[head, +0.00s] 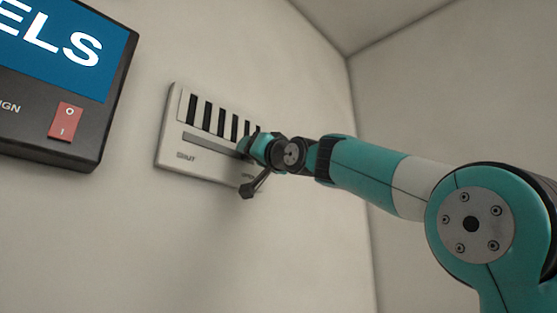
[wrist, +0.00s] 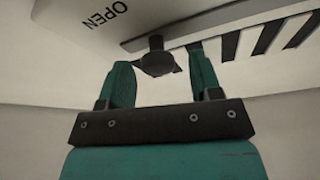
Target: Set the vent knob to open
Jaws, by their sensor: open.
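The vent panel (head: 172,143) is a pale plate on the wall with dark upright slats and a long grey slot (head: 205,142) below them. "SHUT" is printed at its left end in the head view. In the wrist view, which is turned over, "OPEN" (wrist: 106,14) is at the upper left. The dark round vent knob (wrist: 157,62) sits near the OPEN end of the slot. My gripper (wrist: 162,68) is open, with one teal finger on each side of the knob and visible gaps. In the head view my gripper (head: 246,146) hides the knob.
A dark-framed sign box (head: 122,75) with a blue screen and a red rocker switch (head: 66,121) hangs left of the vent. A wall corner is to the right. The wall below the vent is clear.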

